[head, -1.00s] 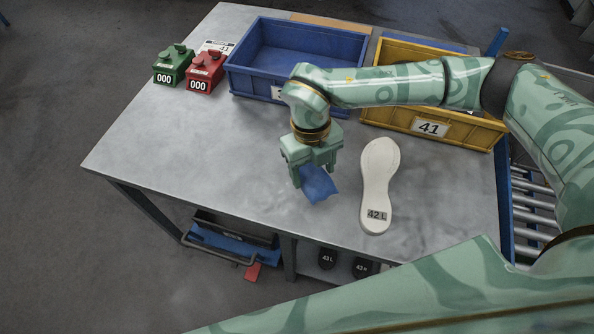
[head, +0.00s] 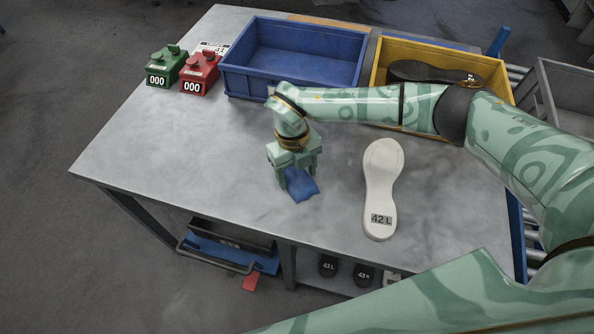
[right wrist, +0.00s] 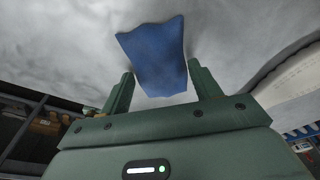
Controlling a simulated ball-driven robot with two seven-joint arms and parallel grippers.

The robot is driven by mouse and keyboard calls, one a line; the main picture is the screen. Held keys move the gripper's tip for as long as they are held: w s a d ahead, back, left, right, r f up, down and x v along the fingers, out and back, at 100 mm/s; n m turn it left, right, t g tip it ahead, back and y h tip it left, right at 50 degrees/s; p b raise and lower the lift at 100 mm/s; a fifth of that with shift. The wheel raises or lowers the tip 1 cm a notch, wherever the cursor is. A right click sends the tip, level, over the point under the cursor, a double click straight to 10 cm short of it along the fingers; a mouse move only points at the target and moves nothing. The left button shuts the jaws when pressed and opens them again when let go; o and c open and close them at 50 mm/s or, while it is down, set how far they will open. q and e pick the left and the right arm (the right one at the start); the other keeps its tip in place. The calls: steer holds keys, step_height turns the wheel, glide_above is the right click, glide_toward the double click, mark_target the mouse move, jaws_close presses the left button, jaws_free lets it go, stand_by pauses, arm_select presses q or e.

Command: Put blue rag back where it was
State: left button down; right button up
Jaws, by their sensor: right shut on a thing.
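The blue rag (head: 301,185) is held in my right gripper (head: 296,176), over the bare metal table left of the white sole. In the right wrist view, the rag (right wrist: 156,58) sits between the two fingers of the gripper (right wrist: 163,88) and sticks out past their tips. The gripper is shut on it and points down. I cannot tell whether the rag's lower edge touches the table. My left gripper is not in view.
A white sole marked 42 L (head: 381,185) lies on the table (head: 200,170). A blue crate (head: 245,82), a yellow crate (head: 505,85) holding a dark sole (head: 425,72), and green (head: 166,70) and red (head: 199,75) counters stand along the back. The table's left and front are clear.

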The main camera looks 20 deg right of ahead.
mark_target(293, 170)
steer(key=shift+f, duration=0.2)
steer(key=o, duration=0.9)
steer(key=r, duration=0.4)
steer(key=w+r+p, duration=0.1)
steer(key=r, duration=0.3)
steer(key=r+p, duration=0.1)
steer(key=r, duration=0.3)
steer(key=shift+w+a+r, duration=0.15)
steer(key=shift+w+a, duration=0.05)
steer(key=shift+w, duration=0.2)
